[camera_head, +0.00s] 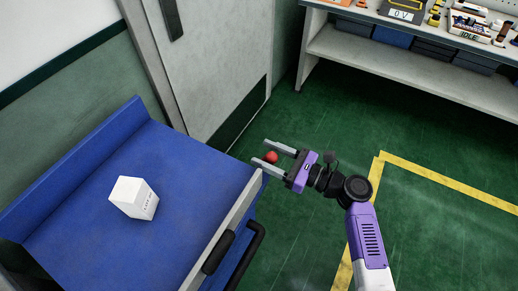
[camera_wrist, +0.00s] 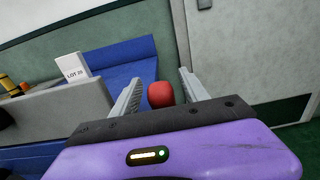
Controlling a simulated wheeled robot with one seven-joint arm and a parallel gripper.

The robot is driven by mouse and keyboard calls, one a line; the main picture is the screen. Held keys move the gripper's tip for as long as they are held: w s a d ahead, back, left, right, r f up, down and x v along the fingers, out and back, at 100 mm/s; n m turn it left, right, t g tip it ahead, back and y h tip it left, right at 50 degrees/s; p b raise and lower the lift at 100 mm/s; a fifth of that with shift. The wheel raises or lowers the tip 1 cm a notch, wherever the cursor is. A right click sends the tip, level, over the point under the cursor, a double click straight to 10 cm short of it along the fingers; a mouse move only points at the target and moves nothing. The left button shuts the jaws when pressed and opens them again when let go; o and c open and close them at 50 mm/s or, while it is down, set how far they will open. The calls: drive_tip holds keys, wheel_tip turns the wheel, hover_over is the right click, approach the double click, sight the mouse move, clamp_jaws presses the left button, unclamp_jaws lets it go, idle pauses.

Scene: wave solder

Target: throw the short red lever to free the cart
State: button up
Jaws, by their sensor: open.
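The red knob of the lever (camera_head: 271,157) shows between the two fingers of my gripper (camera_head: 271,154) in the head view, just off the right corner of the blue cart (camera_head: 195,176). In the wrist view the red knob (camera_wrist: 161,94) also sits between the fingertips (camera_wrist: 157,90), nearer the left finger in the head view. My gripper is open around it, with gaps showing beside the knob. The lever's shaft is hidden. The blue cart has a grey edge and a black handle (camera_head: 248,256) on its near right side.
A white box (camera_head: 134,197) stands on the cart; its label reads LOT in the wrist view. A grey door (camera_head: 211,62) is behind the cart. A workbench (camera_head: 420,58) with bins and tools stands at the upper right. Green floor with yellow lines is clear to the right.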

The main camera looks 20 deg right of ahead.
drive_tip(key=shift+x, duration=1.25)
clamp_jaws()
idle(0.5)
